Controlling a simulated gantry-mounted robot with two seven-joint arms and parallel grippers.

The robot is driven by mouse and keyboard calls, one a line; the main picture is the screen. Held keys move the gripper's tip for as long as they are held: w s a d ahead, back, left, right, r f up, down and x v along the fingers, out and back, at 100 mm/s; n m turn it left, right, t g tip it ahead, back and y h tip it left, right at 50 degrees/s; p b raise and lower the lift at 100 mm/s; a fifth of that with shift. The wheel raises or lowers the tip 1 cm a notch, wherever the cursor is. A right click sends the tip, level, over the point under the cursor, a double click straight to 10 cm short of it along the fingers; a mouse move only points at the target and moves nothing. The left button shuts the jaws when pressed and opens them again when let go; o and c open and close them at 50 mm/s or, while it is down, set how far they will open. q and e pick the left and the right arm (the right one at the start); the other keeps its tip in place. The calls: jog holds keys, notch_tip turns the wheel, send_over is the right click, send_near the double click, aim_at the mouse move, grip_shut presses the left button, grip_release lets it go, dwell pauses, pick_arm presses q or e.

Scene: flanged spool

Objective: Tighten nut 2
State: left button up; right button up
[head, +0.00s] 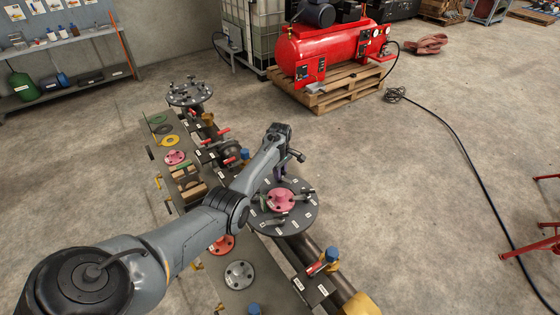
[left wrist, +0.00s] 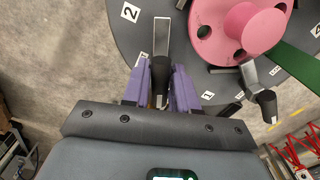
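A dark round plate (head: 270,222) with numbered labels carries a pink flanged spool (head: 281,199) at its centre; the spool also shows in the left wrist view (left wrist: 238,28). Lever-like pieces with metal bars and black handles stand around it. The one by the label "2" (left wrist: 130,12) has its black handle (left wrist: 158,75) between the purple fingers of my left gripper (left wrist: 161,85). The fingers look apart, with small gaps beside the handle. In the head view the left gripper (head: 280,173) is at the plate's far side, partly hidden by my arm. My right gripper is not in view.
A long bench (head: 185,220) holds coloured flanges and wooden blocks left of the pipe line. Another dark round plate (head: 189,93) stands at the far end. A red compressor (head: 330,50) sits on a pallet behind. The floor to the right is mostly clear, with a black cable.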

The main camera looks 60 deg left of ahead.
pick_arm(q)
jog(key=m+b, duration=0.1)
jog(key=m, duration=0.1)
jog(key=m+b, duration=0.1)
jog(key=shift+f+m, duration=0.4)
jog(key=r+m+p, duration=0.1)
jog(key=m+p, duration=0.1)
jog(key=shift+r+p, duration=0.25)
jog(key=shift+p, duration=0.1)
jog(key=m+p, duration=0.1)
jog(key=m, duration=0.2)
jog(key=shift+f, duration=0.15)
jog(key=m, duration=0.3)
jog(key=shift+f+m+p, duration=0.1)
jog(key=shift+m+p, duration=0.2)
jog(key=shift+p, duration=0.05)
jog(key=shift+n+p, duration=0.5)
jog(key=shift+n, duration=1)
notch_tip(320, 180, up, 5)
jog(key=p, duration=0.5)
jog(key=shift+p, duration=0.35)
jog(key=shift+r+p, duration=0.8)
jog(key=shift+r, duration=0.1)
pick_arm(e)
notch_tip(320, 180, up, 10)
pick_arm(q)
jog(key=shift+m, duration=0.3)
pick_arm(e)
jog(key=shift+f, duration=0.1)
